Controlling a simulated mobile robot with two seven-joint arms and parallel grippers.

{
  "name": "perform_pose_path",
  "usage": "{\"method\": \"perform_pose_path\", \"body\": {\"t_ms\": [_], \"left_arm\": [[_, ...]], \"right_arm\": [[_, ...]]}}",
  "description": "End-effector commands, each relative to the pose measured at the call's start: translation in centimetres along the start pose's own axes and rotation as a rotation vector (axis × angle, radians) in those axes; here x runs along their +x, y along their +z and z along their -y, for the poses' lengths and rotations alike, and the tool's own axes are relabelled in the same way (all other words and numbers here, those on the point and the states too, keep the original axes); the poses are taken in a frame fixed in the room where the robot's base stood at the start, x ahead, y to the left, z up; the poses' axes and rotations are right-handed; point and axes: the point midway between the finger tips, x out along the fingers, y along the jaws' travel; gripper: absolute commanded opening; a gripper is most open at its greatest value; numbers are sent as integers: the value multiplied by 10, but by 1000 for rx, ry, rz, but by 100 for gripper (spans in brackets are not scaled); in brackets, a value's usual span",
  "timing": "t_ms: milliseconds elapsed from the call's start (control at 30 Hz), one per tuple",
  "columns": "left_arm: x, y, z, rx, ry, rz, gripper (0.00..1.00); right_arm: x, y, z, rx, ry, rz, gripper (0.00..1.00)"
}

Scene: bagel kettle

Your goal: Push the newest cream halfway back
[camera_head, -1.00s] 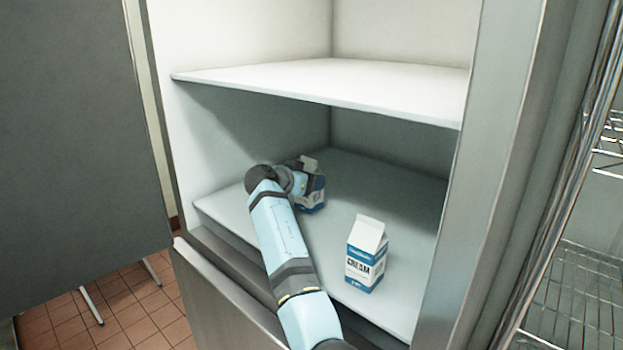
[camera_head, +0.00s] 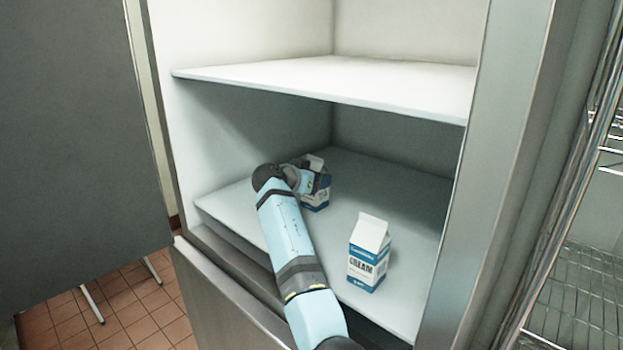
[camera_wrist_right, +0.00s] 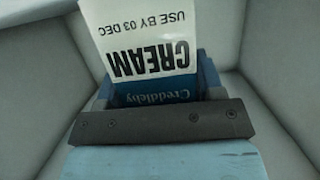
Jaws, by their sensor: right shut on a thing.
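One cream carton (camera_head: 316,190), white with a blue band, stands on the lower shelf toward the back left. My right gripper (camera_head: 304,178) is at this carton and partly hides it. In the right wrist view the carton (camera_wrist_right: 150,45) shows upside down, reading "CREAM" and "USE BY 03 DEC". My right gripper (camera_wrist_right: 160,100) is shut on it there; the fingertips are mostly hidden. A second cream carton (camera_head: 368,255) stands upright near the shelf's front, right of my arm, untouched. Its date is too small to read. My left gripper is not in view.
The lower shelf (camera_head: 400,200) is bare behind and right of the cartons. An upper shelf (camera_head: 330,88) hangs above my gripper. The fridge's right frame (camera_head: 490,190) and left wall (camera_head: 215,140) bound the space. A wire rack (camera_head: 580,290) stands at the right.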

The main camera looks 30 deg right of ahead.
Motion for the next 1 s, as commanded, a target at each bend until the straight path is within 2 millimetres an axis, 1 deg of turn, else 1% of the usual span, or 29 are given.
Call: {"method": "perform_pose_path", "body": {"t_ms": [167, 200, 267, 300, 567, 667, 767, 867, 1000], "left_arm": [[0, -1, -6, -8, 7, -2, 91], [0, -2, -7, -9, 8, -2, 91], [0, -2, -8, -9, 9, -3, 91], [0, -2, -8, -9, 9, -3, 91], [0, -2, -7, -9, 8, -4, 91], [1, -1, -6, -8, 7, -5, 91], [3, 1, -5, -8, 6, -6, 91], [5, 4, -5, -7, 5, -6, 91], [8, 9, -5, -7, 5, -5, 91]], "right_arm": [[0, -1, 0, 0, 0, -1, 21], [0, -1, 0, 0, 0, -1, 68], [0, 0, 0, 0, 0, -1, 82], [0, 0, 0, 0, 0, -1, 91], [0, 2, 0, -3, 0, 2, 91], [-5, 2, 0, -2, -1, 1, 91], [-17, 3, 1, -2, -2, 3, 91], [-37, 4, 1, -1, -4, 2, 91], [-71, 3, 1, -1, -4, 2, 91]]}}
